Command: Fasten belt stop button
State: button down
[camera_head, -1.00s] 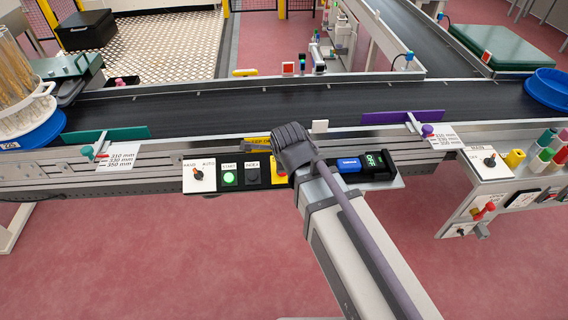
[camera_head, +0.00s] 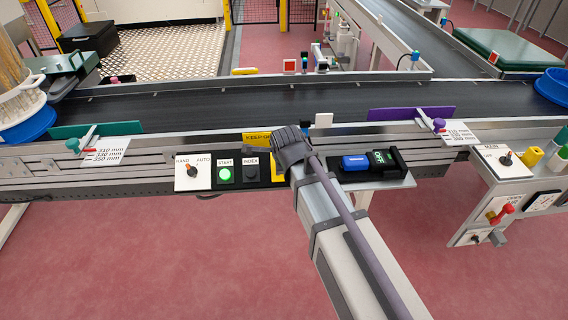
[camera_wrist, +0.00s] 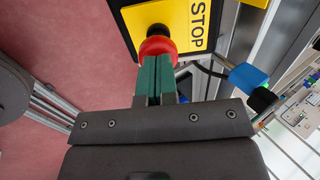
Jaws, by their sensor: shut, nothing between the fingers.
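The red stop button (camera_wrist: 158,46) sits on a yellow plate (camera_wrist: 187,22) marked STOP at the top of the wrist view. My gripper's green fingers (camera_wrist: 157,62) are shut together with their tips at the button's lower edge. I cannot tell whether they touch it. In the head view my gripper (camera_head: 288,150) is over the control panel and hides the button. Only part of the yellow plate (camera_head: 277,171) shows beside it.
Left of the yellow plate are a lit green START button (camera_head: 225,175), a dark INDEX button (camera_head: 251,172) and a HAND/AUTO switch (camera_head: 192,172). A blue box (camera_head: 355,162) is to the right. The black belt (camera_head: 290,103) runs behind the panel.

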jog(key=shift+b+x, duration=0.9)
jog(key=shift+x, duration=0.1)
jog(key=shift+s, duration=0.1)
jog(key=shift+r, duration=0.15)
jog(key=shift+s+r+p, duration=0.1)
jog(key=shift+r+p, duration=0.15)
jog(key=shift+p, duration=0.25)
jog(key=p+v, duration=1.1)
jog(key=v, duration=0.2)
jog(key=shift+s+r, duration=0.15)
jog(key=shift+r, duration=0.05)
